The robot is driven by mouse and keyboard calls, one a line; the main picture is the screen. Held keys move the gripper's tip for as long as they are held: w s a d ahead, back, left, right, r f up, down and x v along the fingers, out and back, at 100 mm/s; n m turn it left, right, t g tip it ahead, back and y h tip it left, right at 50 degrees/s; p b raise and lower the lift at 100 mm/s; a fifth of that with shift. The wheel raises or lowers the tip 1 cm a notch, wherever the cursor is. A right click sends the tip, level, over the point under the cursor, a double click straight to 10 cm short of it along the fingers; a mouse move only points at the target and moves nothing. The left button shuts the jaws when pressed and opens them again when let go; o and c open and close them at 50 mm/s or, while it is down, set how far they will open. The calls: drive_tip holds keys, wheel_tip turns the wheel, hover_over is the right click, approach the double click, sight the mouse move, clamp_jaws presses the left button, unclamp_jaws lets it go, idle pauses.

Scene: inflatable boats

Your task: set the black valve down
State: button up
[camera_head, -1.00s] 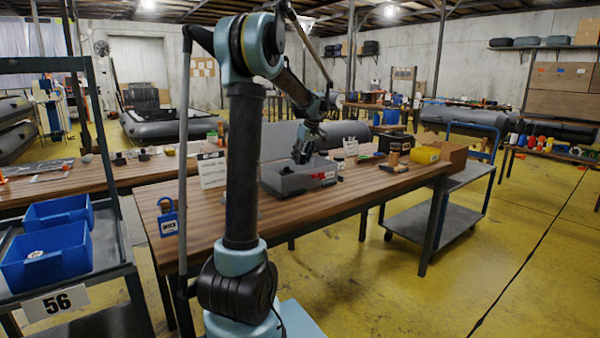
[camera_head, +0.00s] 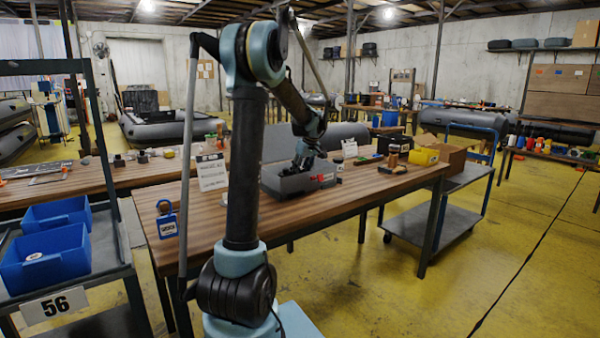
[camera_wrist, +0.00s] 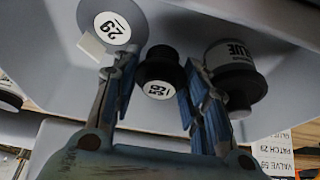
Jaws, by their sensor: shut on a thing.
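The black valve (camera_wrist: 159,67) is a dark flanged piece with a round white number label, seen in the wrist view. My gripper (camera_wrist: 157,84) is shut on it, with one finger on either side. In the head view my gripper (camera_head: 297,166) is low over the open grey box (camera_head: 288,188) on the wooden table; the valve is not distinguishable there. I cannot tell whether the valve touches the box floor.
The wooden table (camera_head: 225,228) has bare room left of the box. A white sign (camera_head: 212,172) stands behind-left, and a blue padlock-shaped tag (camera_head: 167,222) is at the near left edge. A yellow item (camera_head: 424,157) and a cardboard box (camera_head: 455,155) are to the right.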

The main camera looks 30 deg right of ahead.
drive_tip(key=shift+f, duration=0.4)
drive_tip(key=o, duration=0.8)
drive_tip(key=shift+r, duration=0.5)
drive_tip(key=v, duration=1.2)
drive_tip(key=shift+r, duration=0.15)
